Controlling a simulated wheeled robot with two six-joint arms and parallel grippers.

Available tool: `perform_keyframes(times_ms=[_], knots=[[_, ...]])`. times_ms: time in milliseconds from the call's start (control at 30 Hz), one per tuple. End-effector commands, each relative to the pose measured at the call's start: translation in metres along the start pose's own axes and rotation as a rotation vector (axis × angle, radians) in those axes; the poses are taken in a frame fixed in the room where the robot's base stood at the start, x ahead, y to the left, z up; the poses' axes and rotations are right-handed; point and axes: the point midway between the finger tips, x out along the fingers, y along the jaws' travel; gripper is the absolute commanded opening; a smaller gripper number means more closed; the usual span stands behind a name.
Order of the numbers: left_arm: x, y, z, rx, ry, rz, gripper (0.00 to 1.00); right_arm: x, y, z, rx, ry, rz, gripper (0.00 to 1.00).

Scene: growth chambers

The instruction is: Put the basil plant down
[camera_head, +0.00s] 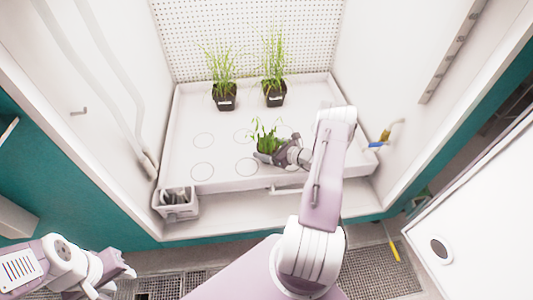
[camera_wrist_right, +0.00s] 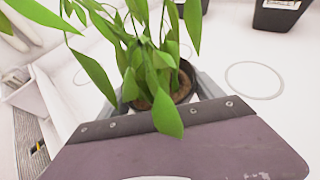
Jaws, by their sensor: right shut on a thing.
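The basil plant (camera_head: 267,143), leafy and green in a dark round pot, is in my right gripper (camera_head: 283,156) over the front middle of the white tray (camera_head: 185,112). The right wrist view shows the basil (camera_wrist_right: 150,62) close up, with the gripper's fingers on both sides of the pot. The pot looks roughly upright; I cannot tell whether its base touches the tray. Several thin circles are marked on the tray, and bare ones show around the pot. My left gripper (camera_head: 118,279) is low at the left, away from the tray and holding nothing visible.
Two grassy plants in black square pots, a left one (camera_head: 224,98) and a right one (camera_head: 274,94), stand at the back of the tray. A small bin (camera_head: 176,206) sits at the front left corner. White chamber walls flank the tray. A blue-and-yellow fitting (camera_head: 381,139) is on the right wall.

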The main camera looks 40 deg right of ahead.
Motion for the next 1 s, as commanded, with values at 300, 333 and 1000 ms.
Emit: perform_keyframes(times_ms=[300, 333, 1000], knots=[[0.002, 0.000, 0.000, 0.000, 0.000, 0.000, 0.36, 0.001, 0.000, -0.002, -0.002, -0.001, -0.001, 0.98], [0.002, 0.000, 0.000, 0.000, 0.000, 0.000, 0.36, 0.001, 0.000, -0.002, -0.002, -0.001, -0.001, 0.98], [-0.038, 0.001, -0.004, 0.000, 0.000, 0.000, 0.36, -0.080, -0.001, 0.003, 0.000, -0.002, -0.005, 0.98]])
